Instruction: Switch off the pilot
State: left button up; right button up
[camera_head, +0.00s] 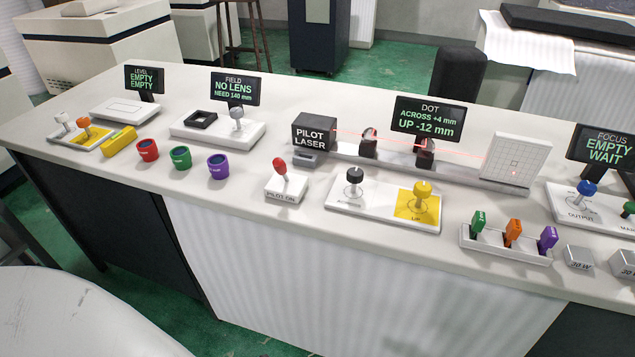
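The pilot switch (285,189) is a small white block near the counter's front edge, with a red-knobbed lever (280,167) and the label "PILOT ON" on its front. The lever leans slightly to the back left. Behind it stands the dark pilot laser box (314,132), marked "PILOT LASER". A thin red beam runs right from the box past two dark mounts (369,145) to the white grid target (517,158), where a red dot shows. Neither of my grippers is in view.
A plate with black and yellow knobs (382,208) stands right of the switch. Purple (217,166), green (181,158) and red (147,150) cups stand to its left. The counter (245,225) is clear just in front of the switch. A "DOT" screen (428,118) stands behind the rail.

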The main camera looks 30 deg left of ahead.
aim_at(280, 167)
jog(key=u, duration=1.25)
jog(key=k, duration=0.5)
jog(key=u, duration=1.6)
jog(key=i, duration=1.05)
jog(key=z, duration=1.8)
